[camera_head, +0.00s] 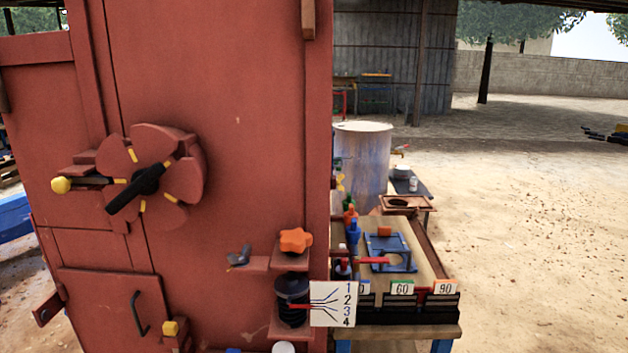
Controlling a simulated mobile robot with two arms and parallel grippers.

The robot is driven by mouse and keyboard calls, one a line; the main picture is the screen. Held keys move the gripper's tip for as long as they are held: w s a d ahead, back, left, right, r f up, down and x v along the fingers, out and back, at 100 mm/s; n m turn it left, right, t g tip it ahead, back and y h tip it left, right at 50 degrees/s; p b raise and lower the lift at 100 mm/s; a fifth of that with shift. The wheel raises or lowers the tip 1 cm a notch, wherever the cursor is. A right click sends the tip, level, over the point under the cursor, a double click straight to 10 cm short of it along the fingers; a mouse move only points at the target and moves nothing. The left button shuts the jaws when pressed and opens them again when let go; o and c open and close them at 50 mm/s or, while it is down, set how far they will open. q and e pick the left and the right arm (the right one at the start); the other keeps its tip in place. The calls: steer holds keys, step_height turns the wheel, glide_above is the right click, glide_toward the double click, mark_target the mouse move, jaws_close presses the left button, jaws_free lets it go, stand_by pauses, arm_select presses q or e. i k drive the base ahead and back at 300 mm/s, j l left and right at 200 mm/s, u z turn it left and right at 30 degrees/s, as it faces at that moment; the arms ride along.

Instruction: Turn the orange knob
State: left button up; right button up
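The orange knob (295,240) is star-shaped. It sits on a small red bracket (290,261) at the lower right of the large red machine panel (220,120). Below the bracket is a black ribbed cylinder (291,290) with a red pointer (300,307). The pointer reaches toward a white card (333,304) marked 1 to 4 with fanned lines. Which number it points at is hard to tell. Neither of my grippers is in view, and nothing touches the knob.
A large red handwheel (152,178) with a black handle is on the panel's left. A small dark wing-like part (239,257) is left of the knob. A wooden bench (430,331) with tools and number labels stands close on the right. Open sandy ground lies beyond.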

mark_target(296, 241)
steer(key=i+l+u, duration=0.2)
steer(key=u, duration=0.15)
steer(key=i+l+u, duration=0.55)
steer(key=u, duration=0.15)
steer(key=l, duration=0.1)
